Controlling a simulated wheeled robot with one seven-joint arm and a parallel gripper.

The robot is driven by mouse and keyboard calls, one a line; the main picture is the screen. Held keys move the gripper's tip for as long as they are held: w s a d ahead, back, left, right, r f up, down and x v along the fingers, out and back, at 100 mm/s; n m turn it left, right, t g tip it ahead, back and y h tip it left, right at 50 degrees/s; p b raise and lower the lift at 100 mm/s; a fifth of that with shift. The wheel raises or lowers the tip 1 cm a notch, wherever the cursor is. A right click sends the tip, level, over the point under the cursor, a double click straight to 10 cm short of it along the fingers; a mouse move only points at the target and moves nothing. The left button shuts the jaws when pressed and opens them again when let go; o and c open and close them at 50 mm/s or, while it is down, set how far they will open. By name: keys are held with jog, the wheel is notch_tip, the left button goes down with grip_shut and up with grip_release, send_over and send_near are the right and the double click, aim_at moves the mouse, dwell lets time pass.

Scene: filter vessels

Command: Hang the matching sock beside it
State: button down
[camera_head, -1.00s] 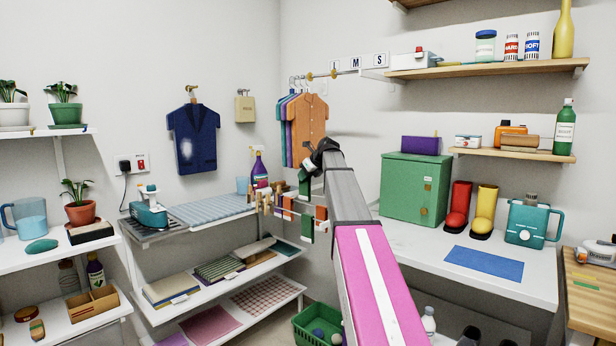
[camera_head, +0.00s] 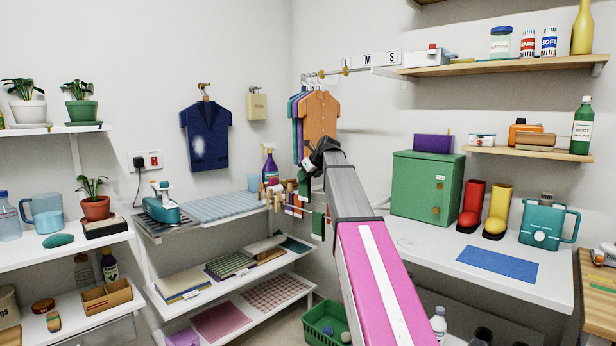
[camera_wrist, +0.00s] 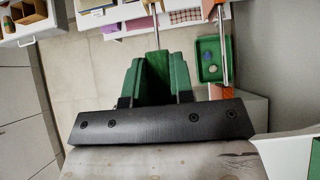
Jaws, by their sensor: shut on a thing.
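My gripper (camera_head: 308,176) is in the middle of the head view, in front of the drying rail with wooden pegs (camera_head: 277,197). It is shut on a green sock (camera_wrist: 155,75), which shows between the fingers in the wrist view. In the head view the arm and the small size hide most of the grip. Another green sock-like piece (camera_head: 318,224) hangs just below and right of the gripper. Small orange and green pieces hang along the rail; my arm hides its right part. I cannot tell which hanging piece matches.
A green basket (camera_head: 322,322) with balls stands low under the rail; it also shows in the wrist view (camera_wrist: 212,62). Shelves (camera_head: 235,262) lie left. A white counter (camera_head: 420,240) with a green cabinet (camera_head: 425,188) lies right. Shirts (camera_head: 320,125) hang behind the gripper.

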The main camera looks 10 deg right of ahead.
jog(key=shift+s+a+f, duration=0.15)
jog(key=shift+a+f, duration=0.05)
jog(key=shift+f, duration=1.95)
jog(key=shift+s+a+f, duration=0.1)
jog(key=shift+a+f, duration=0.1)
jog(key=shift+f, duration=1.9)
jog(key=shift+s+a+f, duration=0.15)
jog(key=shift+a+f, duration=0.05)
jog(key=shift+f, duration=1.95)
jog(key=c, duration=0.9)
grip_release()
